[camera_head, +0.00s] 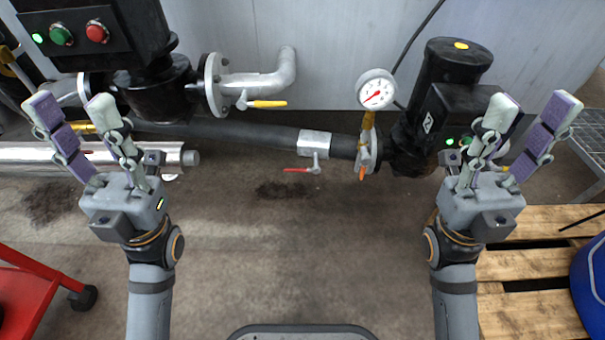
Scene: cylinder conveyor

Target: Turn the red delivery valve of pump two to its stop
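A red lever handle (297,170) points left from the bottom of a silver valve body (314,143) on the dark pipe. The pipe runs into a black pump (440,105) at the right, which carries a pressure gauge (377,89) on its flange side. My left gripper (73,108) is open and empty at the left, in front of the other pump's piping. My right gripper (531,107) is open and empty at the right, overlapping the right pump's edge. Neither gripper touches the lever.
Another black pump (150,92) stands at the left, with a yellow lever (267,103). A small orange handle (362,173) hangs under the gauge. A wooden pallet (525,262) and blue drum (592,270) are at right, a red cart (22,290) at left. The middle floor is clear.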

